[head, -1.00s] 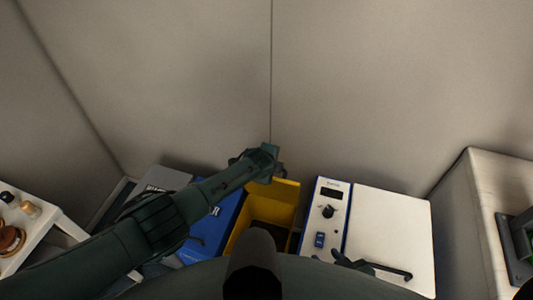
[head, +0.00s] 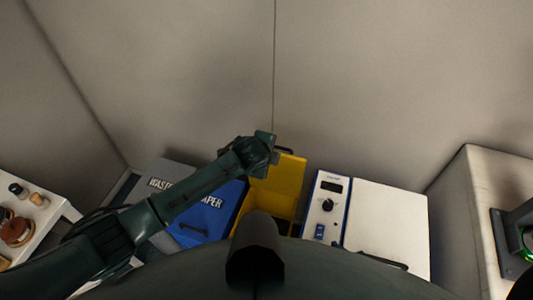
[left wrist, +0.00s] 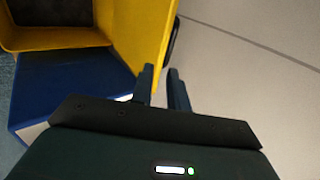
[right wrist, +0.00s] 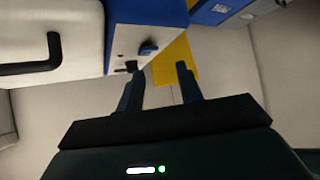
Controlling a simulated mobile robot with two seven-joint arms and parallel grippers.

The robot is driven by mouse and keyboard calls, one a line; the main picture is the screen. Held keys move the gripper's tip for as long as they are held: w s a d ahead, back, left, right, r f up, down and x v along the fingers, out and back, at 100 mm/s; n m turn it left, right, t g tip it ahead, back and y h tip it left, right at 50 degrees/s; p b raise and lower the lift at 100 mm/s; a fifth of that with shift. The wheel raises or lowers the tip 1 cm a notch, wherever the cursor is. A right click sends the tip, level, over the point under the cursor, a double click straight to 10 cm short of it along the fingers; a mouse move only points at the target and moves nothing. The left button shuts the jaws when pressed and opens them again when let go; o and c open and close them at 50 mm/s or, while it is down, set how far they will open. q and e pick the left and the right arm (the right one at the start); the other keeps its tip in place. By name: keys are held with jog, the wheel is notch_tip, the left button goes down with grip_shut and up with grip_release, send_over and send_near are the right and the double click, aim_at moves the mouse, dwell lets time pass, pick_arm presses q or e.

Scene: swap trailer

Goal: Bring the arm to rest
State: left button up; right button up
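My left arm reaches across the head view from the lower left. Its gripper (head: 268,147) is beside the raised lid (head: 282,176) of the yellow bin (head: 283,207). In the left wrist view its two fingers (left wrist: 161,82) are a little apart, with nothing seen held. They are close to the edge of the yellow lid (left wrist: 145,35); I cannot tell whether they touch it. My right gripper (right wrist: 160,80) shows in the right wrist view with its fingers apart and empty. The white and blue panel box (right wrist: 140,45) lies beyond them. The right gripper is not visible in the head view.
A blue bin (head: 208,215) and a grey bin (head: 165,178) stand left of the yellow one. The white box with a dial (head: 327,205) is right of it. A white table (head: 45,225) with small items is far left, a pale block (head: 480,200) far right. Walls close the back.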

pick_arm(q)
jog(key=shift+s+r, duration=0.2)
jog(key=shift+s, duration=0.05)
dwell(0.4)
jog(key=s+a+n+g, duration=0.25)
jog(key=s+n, duration=0.55)
jog(key=s, duration=0.4)
jog(key=s+a+r+n+g+y, duration=0.25)
jog(key=s+a+n, duration=0.95)
jog(key=s+a, duration=0.7)
jog(key=w+d+f+t+h, duration=0.2)
jog(key=w+d+f+t, duration=0.2)
jog(key=f, duration=0.5)
jog(key=w+t, duration=0.2)
jog(key=t, duration=0.1)
jog(key=shift+w+m+h, duration=0.15)
jog(key=shift+m+h, duration=0.2)
jog(key=shift+m, duration=0.05)
jog(key=shift+d+f, duration=0.1)
